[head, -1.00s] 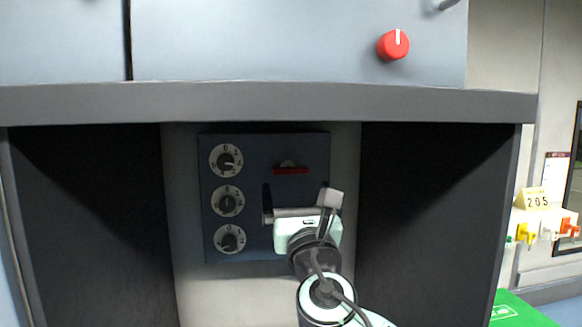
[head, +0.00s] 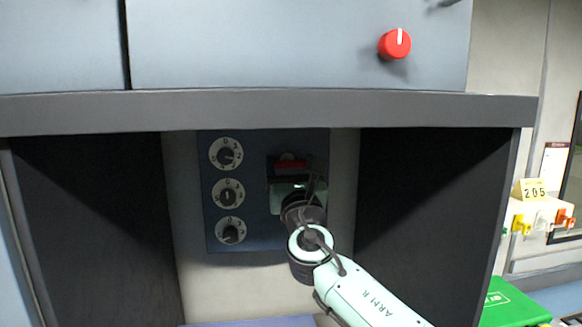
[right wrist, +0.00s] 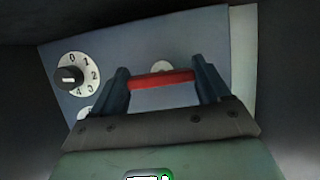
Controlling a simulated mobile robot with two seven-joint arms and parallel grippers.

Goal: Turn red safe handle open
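The red safe handle (head: 290,164) is a short horizontal bar on the dark blue safe door (head: 213,236), under the grey shelf. My right gripper (head: 291,172) is in front of the door, just at the handle, and its body hides the door's lower right. In the right wrist view the red handle (right wrist: 160,79) spans the gap between the two widely parted fingers (right wrist: 163,84). The finger tips reach to either end of the bar; I cannot tell if they touch it. My left gripper is not in view.
Three white numbered dials (head: 228,194) run down the door's left side. A grey shelf edge (head: 250,110) overhangs the safe, with dark recesses on both sides. A red knob (head: 394,44) is above. A green case (head: 510,304) lies at lower right.

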